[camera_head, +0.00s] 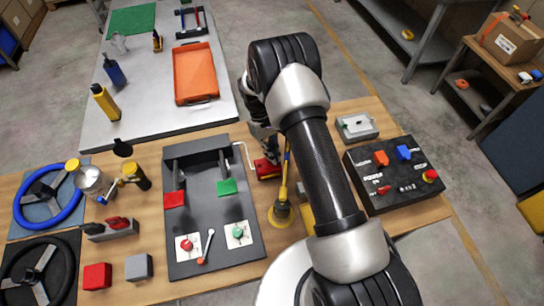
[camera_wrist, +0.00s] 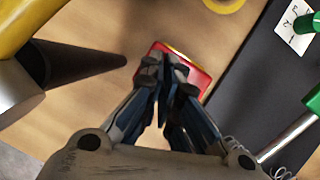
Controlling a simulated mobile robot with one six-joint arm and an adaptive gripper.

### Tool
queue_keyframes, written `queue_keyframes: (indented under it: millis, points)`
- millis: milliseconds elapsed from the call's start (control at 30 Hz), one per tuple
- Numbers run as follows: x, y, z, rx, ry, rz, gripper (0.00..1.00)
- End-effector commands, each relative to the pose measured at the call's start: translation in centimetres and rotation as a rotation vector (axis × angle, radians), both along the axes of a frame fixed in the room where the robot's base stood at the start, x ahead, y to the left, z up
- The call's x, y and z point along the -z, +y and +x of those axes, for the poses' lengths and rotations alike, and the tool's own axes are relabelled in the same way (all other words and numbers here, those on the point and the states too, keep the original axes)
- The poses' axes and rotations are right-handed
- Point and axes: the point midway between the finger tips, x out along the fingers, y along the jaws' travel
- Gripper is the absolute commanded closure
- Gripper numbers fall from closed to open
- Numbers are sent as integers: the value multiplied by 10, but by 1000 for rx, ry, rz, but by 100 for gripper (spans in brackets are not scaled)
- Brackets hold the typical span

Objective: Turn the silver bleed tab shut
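My gripper (camera_wrist: 165,72) is over a red block with a yellow edge (camera_wrist: 203,78) in the wrist view. Its two fingertips are drawn close together and cover the middle of the block. I cannot make out a silver tab; the fingers hide that part of the block. Whether anything is between the tips, or whether they touch the block, I cannot tell. In the head view the red block (camera_head: 266,169) shows on the bench, right of the dark pedal panel, partly hidden by my arm.
A yellow thing with a dark tapered nozzle (camera_wrist: 75,65) stands close left in the wrist view. The dark panel (camera_head: 212,256) with red and green pedals lies beside the block. A black switch box (camera_head: 400,200) sits right on the wooden bench. An orange tray (camera_head: 194,72) lies behind.

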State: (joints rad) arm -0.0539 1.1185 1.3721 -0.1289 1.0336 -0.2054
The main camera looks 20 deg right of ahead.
Motion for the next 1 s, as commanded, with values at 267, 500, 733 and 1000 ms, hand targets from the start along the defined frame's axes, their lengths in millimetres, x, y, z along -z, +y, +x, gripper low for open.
queue_keyframes:
  millis: [267,500,733,1000]
  points:
    - [-1,0,1,9,-3,0,100]
    - [-1,0,1,9,-2,0,89]
    - [-2,0,1,9,-2,0,89]
    - [-40,6,17,9,-7,1,89]
